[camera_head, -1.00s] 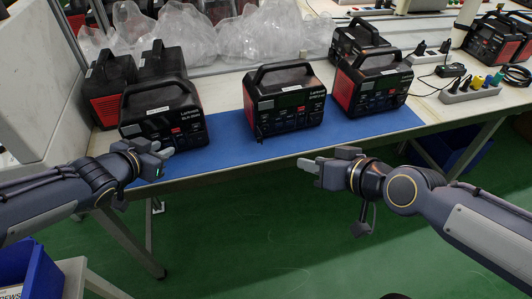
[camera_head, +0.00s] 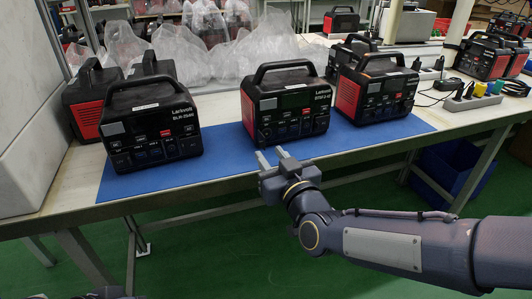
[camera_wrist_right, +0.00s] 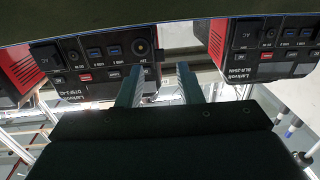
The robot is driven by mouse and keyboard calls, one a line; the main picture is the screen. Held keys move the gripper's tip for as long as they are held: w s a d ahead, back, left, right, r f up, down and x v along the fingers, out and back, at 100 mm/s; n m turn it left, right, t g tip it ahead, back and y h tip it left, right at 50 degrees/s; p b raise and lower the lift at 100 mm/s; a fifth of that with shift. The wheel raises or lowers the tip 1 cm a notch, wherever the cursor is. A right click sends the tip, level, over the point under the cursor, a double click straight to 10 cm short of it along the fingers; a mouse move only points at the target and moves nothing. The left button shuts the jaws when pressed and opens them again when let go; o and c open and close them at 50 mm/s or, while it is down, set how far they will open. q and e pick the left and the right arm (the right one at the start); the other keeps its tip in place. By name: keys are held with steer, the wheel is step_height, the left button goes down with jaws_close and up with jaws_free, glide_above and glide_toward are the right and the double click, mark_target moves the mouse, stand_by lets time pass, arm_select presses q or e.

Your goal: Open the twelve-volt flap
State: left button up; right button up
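The middle power station (camera_head: 290,104), black with red sides and a top handle, stands on the blue mat; its front panel bears several ports and covers. It shows upside down in the right wrist view (camera_wrist_right: 100,75), with a round port (camera_wrist_right: 141,47) near its panel's edge. Labels are too small to tell which cover is the twelve-volt flap. My right gripper (camera_head: 273,156) is in front of and below this station's lower front left, fingers apart and empty. The wrist view shows both fingers (camera_wrist_right: 159,83) with a gap between them.
Another power station (camera_head: 152,125) stands to the left, and one (camera_head: 374,94) to the right. The blue mat (camera_head: 225,163) has bare room between the left and middle stations. Plastic bags (camera_head: 205,50) lie behind; a power strip (camera_head: 470,101) with plugs is at right.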

mark_target(261, 144)
steer(key=shift+b+x, duration=0.35)
steer(key=shift+x, duration=1.9)
steer(key=shift+c, duration=0.4)
jaws_close()
